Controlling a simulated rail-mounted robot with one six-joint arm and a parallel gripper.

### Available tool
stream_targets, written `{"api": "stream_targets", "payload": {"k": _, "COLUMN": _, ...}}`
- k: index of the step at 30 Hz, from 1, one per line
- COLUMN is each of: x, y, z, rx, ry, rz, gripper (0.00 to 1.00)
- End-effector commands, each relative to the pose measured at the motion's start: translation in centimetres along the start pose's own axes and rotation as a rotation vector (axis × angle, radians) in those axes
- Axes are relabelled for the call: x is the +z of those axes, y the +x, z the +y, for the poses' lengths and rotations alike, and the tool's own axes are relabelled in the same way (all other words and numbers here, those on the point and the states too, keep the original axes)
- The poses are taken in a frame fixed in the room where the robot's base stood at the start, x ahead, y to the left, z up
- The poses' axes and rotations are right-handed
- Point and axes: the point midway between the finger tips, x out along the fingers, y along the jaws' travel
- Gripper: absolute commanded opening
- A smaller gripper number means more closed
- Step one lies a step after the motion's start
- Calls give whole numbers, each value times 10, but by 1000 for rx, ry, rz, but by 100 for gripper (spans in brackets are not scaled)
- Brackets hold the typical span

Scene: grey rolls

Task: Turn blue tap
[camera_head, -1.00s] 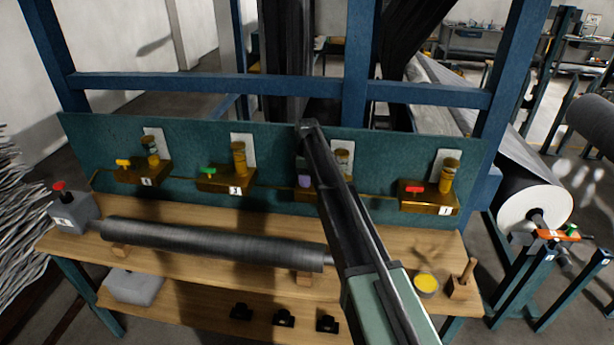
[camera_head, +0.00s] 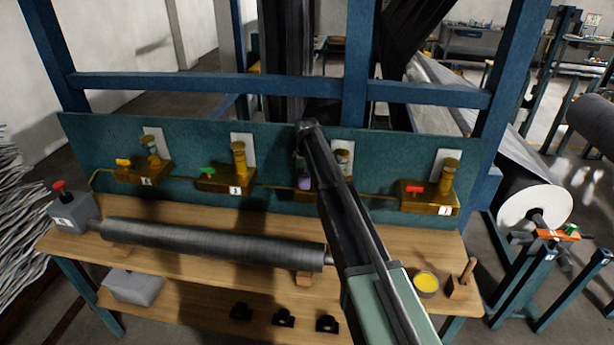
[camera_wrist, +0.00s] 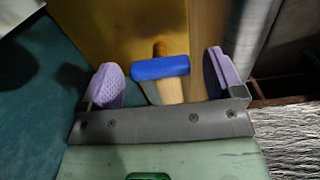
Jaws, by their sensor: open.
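The blue tap (camera_wrist: 161,68) shows in the wrist view as a blue bar handle, lying roughly crosswise in front of a brass-coloured block. My gripper (camera_wrist: 163,78) is open, with one purple finger pad on each side of the tap. Gaps show between both pads and the handle. In the head view my gripper (camera_head: 304,184) is at the third station from the left, where one purple pad shows. There my arm hides the blue tap and much of its brass block.
The teal panel also carries a yellow tap (camera_head: 123,162), a green tap (camera_head: 208,171) and a red tap (camera_head: 414,189) on brass blocks. A grey roller (camera_head: 215,243) lies on the bench below. A yellow-topped tin (camera_head: 427,281) stands at right.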

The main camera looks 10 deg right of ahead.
Motion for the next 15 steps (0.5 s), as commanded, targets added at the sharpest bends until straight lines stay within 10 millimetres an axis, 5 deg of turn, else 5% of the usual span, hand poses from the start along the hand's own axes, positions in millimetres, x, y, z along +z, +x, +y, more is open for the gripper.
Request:
{"api": "stream_targets", "payload": {"k": 5, "x": 0, "y": -17, "z": 0, "rx": 0, "ry": 0, "rz": 0, "gripper": 87}}
{"api": "stream_targets", "payload": {"k": 15, "x": 0, "y": -98, "z": 0, "rx": 0, "ry": 0, "rz": 0, "gripper": 87}}
